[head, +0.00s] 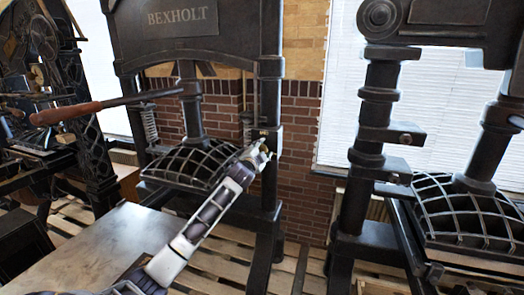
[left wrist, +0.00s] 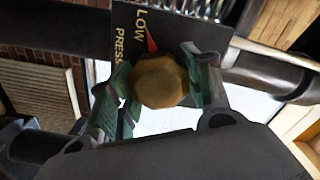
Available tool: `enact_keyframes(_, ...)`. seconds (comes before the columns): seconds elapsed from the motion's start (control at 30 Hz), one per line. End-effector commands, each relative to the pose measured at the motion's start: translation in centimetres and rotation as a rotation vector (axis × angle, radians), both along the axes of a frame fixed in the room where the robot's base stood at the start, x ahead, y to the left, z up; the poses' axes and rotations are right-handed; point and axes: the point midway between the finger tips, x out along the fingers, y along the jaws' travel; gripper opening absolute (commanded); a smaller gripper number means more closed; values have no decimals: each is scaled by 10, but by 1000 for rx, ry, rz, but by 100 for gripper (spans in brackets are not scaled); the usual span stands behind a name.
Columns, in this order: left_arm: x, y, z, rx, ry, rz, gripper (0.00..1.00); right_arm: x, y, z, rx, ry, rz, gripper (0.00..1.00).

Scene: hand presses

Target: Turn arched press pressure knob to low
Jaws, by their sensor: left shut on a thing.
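The arched press (head: 190,60), marked BEXHOLT, stands in the middle of the head view. Its pressure knob (left wrist: 160,81) is brass-coloured and faceted in the left wrist view. It sits in front of a dark plate (left wrist: 123,18) lettered LOW and PRESS, the rest hidden. A red pointer (left wrist: 151,40) shows beside the word LOW, above the knob. My left gripper (head: 262,150) reaches the press's right upright. In the left wrist view its greenish fingers are on both sides of the knob, shut on it. My right gripper is not in view.
A long lever with a wooden handle (head: 65,113) sticks out left from the press. A curved grid (head: 185,168) lies under its platen. Another dark press (head: 375,110) stands at the right and more machinery (head: 70,80) at the left. A grey table top (head: 85,250) is bare in front.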

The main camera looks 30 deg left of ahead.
Motion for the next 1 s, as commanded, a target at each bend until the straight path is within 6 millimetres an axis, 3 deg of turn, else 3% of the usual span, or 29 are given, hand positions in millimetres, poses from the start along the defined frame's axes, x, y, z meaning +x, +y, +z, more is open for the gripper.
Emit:
enact_keyframes(0.53,0,0,-4,-42,-3,0,25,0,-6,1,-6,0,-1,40)
enact_keyframes(0.57,0,0,-4,-42,-3,0,50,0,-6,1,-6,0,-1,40)
enact_keyframes(0.7,0,-1,-3,-41,-4,0,68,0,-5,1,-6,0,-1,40)
enact_keyframes(1.0,0,0,-1,-39,-7,0,71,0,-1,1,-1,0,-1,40)
